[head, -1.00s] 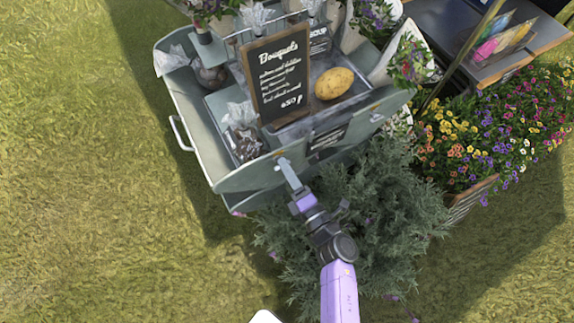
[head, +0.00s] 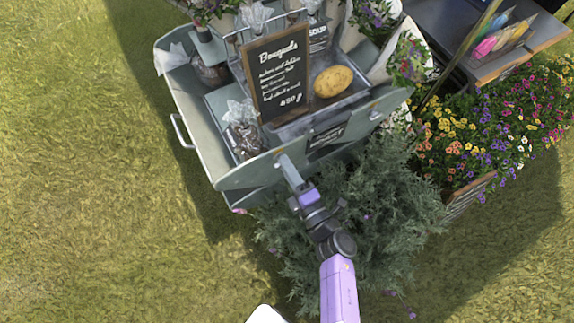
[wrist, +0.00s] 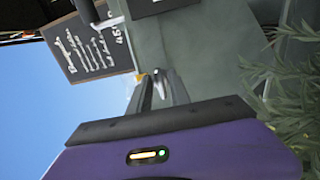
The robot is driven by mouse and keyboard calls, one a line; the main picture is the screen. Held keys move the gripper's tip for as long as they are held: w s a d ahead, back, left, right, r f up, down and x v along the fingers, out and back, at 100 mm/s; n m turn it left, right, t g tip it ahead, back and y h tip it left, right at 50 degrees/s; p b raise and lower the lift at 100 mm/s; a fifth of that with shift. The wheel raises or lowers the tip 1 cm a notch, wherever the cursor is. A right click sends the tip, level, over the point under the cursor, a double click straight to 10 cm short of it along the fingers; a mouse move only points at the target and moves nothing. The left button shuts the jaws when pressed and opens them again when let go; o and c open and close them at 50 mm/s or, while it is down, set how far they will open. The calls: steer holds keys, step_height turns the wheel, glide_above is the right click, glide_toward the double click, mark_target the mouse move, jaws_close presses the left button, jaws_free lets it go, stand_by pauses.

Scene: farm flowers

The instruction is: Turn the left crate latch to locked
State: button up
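The grey-green crate (head: 232,180) stands left of centre in the head view, and its front wall also fills much of the wrist view (wrist: 215,50). My gripper (head: 283,160) reaches the left part of that front wall, near its upper edge. In the wrist view the fingertips (wrist: 159,75) are close together against the wall's edge, beside a small orange-yellow spot (wrist: 143,78). The gripper looks shut; I cannot make out anything held. The left latch is not clearly visible at the fingertips. A small grey fitting (head: 375,116) shows on the wall's right part.
A Bouquets chalkboard (head: 279,75) stands just behind the front wall, with a yellow potato-like item (head: 334,81) beside it. A leafy grey-green bush (head: 355,200) lies below and right of the crate. Grass on the left (head: 90,200) is open.

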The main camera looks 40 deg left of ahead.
steer(key=o, duration=0.4)
steer(key=shift+d, duration=0.1)
steer(key=p+v, duration=0.2)
steer(key=v, duration=0.5)
steer(key=shift+s+d+p, duration=0.15)
steer(key=shift+d+p, duration=0.15)
